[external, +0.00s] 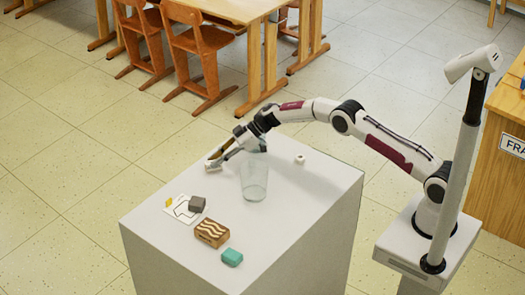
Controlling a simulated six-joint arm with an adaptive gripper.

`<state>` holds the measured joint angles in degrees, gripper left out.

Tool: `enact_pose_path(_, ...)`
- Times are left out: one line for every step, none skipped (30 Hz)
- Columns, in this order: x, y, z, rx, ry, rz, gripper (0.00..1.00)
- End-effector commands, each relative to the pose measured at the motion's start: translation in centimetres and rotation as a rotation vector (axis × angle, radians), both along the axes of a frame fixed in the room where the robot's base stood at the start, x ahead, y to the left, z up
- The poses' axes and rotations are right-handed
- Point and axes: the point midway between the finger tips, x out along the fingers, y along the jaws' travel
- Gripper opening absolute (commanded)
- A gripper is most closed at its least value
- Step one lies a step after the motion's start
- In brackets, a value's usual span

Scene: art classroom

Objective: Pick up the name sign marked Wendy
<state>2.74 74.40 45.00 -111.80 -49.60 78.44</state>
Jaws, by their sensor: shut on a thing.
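My gripper (215,158) is at the far left part of the white pedestal top (290,215), low over its back edge. It is shut on a small, thin piece with a yellowish strip (221,149), which looks like a name sign. The fingers partly hide it, and no lettering can be read on it. I cannot tell whether it touches the top. No name Wendy can be read anywhere in view.
A clear glass (254,180) stands close to my gripper. A small white piece (299,158) sits right.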

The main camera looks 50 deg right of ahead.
Motion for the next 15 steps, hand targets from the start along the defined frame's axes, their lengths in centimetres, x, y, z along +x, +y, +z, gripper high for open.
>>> enact_pose_path(0.0, 0.0, 0.6, 0.0, -0.002, 0.0, 0.01)
enact_pose_path(0.0, 0.0, 0.9, 0.0, -0.002, 0.0, 0.01)
enact_pose_path(0.0, 0.0, 1.3, 0.001, -0.001, -0.001, 0.01)
enact_pose_path(0.0, 0.0, 1.7, 0.001, -0.002, -0.001, 0.01)
enact_pose_path(0.0, 0.0, 2.1, 0.001, -0.002, -0.001, 0.01)
enact_pose_path(0.0, 0.0, 2.7, 0.0, -0.001, 0.001, 0.01)
enact_pose_path(0.0, 0.0, 3.1, 0.0, -0.001, 0.001, 0.01)
enact_pose_path(0.0, 0.0, 3.6, 0.0, -0.002, 0.001, 0.01)
enact_pose_path(0.0, 0.0, 4.2, 0.0, -0.001, 0.001, 0.01)
enact_pose_path(0.0, 0.0, 4.6, 0.0, -0.001, 0.001, 0.01)
enact_pose_path(0.0, 0.0, 5.1, 0.001, -0.002, 0.001, 0.01)
enact_pose_path(0.0, 0.0, 5.7, 0.001, -0.002, 0.001, 0.01)
enact_pose_path(0.0, 0.0, 6.1, 0.0, -0.002, 0.0, 0.01)
enact_pose_path(0.0, 0.0, 6.5, 0.0, -0.002, 0.0, 0.01)
enact_pose_path(0.0, 0.0, 6.9, 0.0, -0.001, 0.001, 0.01)
